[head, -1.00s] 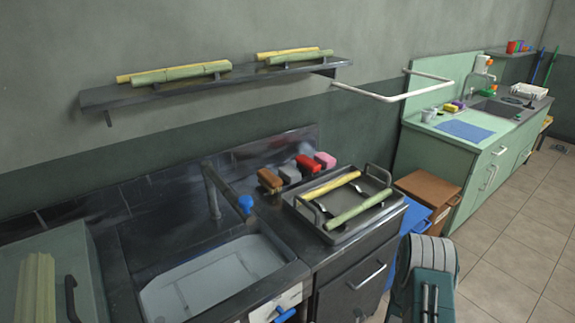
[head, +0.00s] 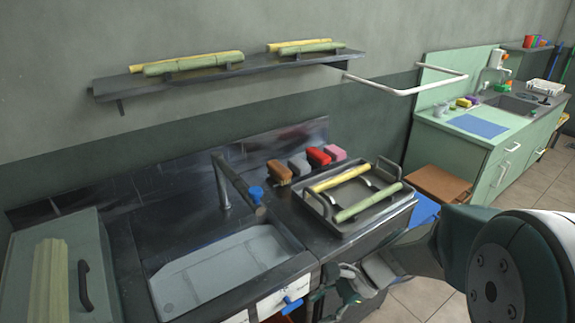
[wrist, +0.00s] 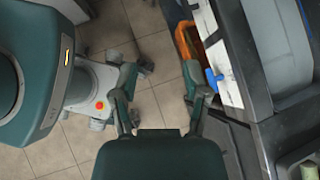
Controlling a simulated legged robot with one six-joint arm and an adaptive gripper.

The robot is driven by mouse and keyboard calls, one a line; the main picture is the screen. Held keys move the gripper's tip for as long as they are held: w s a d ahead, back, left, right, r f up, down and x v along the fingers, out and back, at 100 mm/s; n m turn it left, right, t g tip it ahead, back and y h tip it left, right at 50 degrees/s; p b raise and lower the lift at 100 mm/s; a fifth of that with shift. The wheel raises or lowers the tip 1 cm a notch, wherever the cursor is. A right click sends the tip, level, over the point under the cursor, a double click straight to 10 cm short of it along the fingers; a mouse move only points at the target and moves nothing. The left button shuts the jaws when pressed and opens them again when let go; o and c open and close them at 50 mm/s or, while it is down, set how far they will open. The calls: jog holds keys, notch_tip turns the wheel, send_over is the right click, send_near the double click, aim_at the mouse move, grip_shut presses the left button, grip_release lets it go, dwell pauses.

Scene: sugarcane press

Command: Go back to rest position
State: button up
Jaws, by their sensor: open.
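My gripper (wrist: 158,95) is open and empty in the wrist view, with its two fingers apart above the tiled floor. It hangs beside the front of the dark counter (wrist: 245,150). In the head view my gripper (head: 345,290) is low in front of the counter's cabinet, partly cut off by the bottom edge, with my arm coming in from the right.
A metal tray (head: 322,206) with a yellow and a green cane lies on the counter, right of the sink (head: 215,275). Several coloured brushes stand behind it. A wall shelf (head: 225,73) holds more cane. A green counter (head: 480,150) stands at the right.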

jog(key=s+d+r+n+t+h, duration=0.7)
jog(key=r+n, duration=0.5)
jog(key=n, duration=0.2)
jog(key=shift+s+d+r+h, duration=0.4)
jog(key=shift+s+d+h, duration=0.4)
jog(key=shift+s+h, duration=0.3)
